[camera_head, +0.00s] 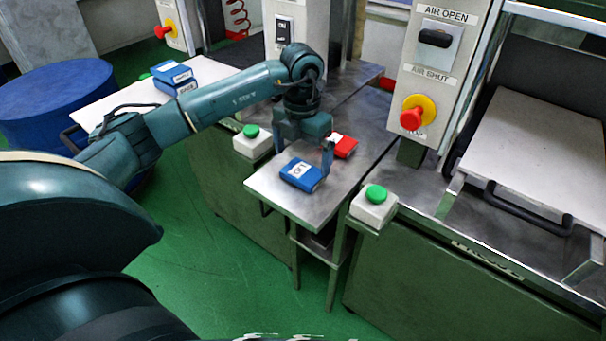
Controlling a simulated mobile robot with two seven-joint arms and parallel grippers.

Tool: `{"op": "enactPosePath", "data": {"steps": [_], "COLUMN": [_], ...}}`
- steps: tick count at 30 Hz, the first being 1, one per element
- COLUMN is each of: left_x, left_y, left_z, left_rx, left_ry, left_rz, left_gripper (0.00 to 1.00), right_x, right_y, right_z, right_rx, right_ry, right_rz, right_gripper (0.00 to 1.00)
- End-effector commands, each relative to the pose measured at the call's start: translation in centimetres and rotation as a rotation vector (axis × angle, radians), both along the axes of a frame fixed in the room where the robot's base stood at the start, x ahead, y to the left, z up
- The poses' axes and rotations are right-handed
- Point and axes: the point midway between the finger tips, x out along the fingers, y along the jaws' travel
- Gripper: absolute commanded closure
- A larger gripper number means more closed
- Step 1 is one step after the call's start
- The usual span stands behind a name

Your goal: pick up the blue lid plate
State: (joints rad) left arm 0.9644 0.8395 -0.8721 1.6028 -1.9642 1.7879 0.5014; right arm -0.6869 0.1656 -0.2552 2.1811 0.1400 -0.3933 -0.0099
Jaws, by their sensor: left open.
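The blue lid plate (301,175), a small blue block with a white label, lies on the metal side table near its front. My left gripper (303,154) points down just above and behind it. Its jaws are open, with one finger close to the plate's right end; I cannot tell whether it touches. The plate's far edge is partly hidden by the gripper. My right gripper is not in view.
A red block (344,147) lies right behind the gripper. Button boxes with green buttons stand left (252,141) and right (373,204) of the metal table (318,207). Other blue blocks (174,77) sit on a white surface at left. A press (540,150) stands at right.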

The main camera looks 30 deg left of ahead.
Motion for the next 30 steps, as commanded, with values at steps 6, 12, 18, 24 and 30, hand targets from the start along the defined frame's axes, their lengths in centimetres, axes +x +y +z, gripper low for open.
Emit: {"op": "enactPosePath", "data": {"steps": [6, 12, 18, 24, 30], "left_x": [0.4, 0.5, 0.5, 0.5, 0.5], "left_y": [0.1, 0.1, 0.1, 0.1, 0.1], "left_z": [-3.0, -4.9, -5.0, -5.0, -5.0], "left_rx": [0.000, 0.000, 0.000, 0.000, 0.000], "left_ry": [0.004, 0.001, 0.001, 0.000, 0.000], "left_rz": [0.001, -0.001, -0.001, 0.000, 0.000], "left_gripper": [0.00, 0.00, 0.00, 0.14, 0.30], "right_x": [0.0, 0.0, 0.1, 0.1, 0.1], "right_y": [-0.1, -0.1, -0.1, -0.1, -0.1], "right_z": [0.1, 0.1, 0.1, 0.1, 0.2], "right_rx": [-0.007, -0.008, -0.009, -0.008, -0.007], "right_ry": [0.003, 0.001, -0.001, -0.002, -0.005], "right_rz": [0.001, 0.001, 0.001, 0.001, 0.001], "right_gripper": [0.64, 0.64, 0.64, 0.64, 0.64]}}
